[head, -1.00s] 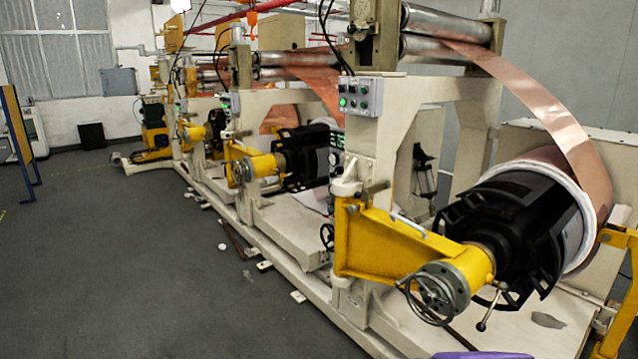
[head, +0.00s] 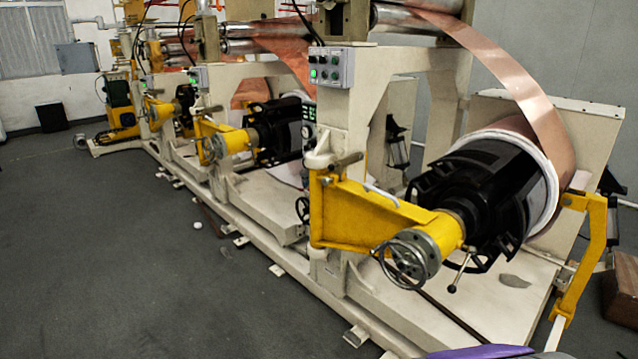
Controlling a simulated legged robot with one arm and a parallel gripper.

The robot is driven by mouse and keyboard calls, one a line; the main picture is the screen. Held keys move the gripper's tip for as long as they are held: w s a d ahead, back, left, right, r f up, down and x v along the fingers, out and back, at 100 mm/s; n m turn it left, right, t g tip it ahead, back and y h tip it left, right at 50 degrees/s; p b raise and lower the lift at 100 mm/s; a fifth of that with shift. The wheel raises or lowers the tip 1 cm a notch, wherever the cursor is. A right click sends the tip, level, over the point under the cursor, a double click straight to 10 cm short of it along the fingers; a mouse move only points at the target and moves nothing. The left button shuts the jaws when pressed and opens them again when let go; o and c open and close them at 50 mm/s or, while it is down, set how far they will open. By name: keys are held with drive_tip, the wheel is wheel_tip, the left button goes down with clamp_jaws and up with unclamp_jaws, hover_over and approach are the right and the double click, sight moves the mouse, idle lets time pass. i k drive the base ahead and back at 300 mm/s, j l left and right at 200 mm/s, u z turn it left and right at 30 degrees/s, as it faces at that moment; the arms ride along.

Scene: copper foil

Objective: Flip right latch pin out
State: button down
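A yellow swing arm (head: 365,217) stands at the nearest machine station, hinged on a cream post at its left. A short pin-like rod (head: 346,161) sticks out near the top of that hinge. A grey handwheel (head: 403,262) is on the arm's right end, and a thin lever with a dark knob (head: 460,274) hangs beside it. I cannot tell which of these is the right latch pin. My gripper is not in view. A purple part, which may be mine, shows at the bottom edge.
A black roll chuck (head: 478,200) holds a roll with copper foil (head: 505,70) running up to rollers. A yellow bracket (head: 590,235) stands at the right. A cream base rail (head: 270,270) runs along the machine. The dark floor (head: 110,260) at the left is mostly clear.

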sight(326, 181)
drive_tip(key=i+z, duration=0.25)
drive_tip(key=i, duration=0.25)
drive_tip(key=i+j+z, duration=0.1)
drive_tip(key=i+z, duration=0.15)
drive_tip(key=i, duration=0.25)
drive_tip(key=i+j+z, duration=0.25)
drive_tip(key=i, duration=0.25)
drive_tip(key=i+j+z, duration=0.25)
drive_tip(key=i, duration=0.2)
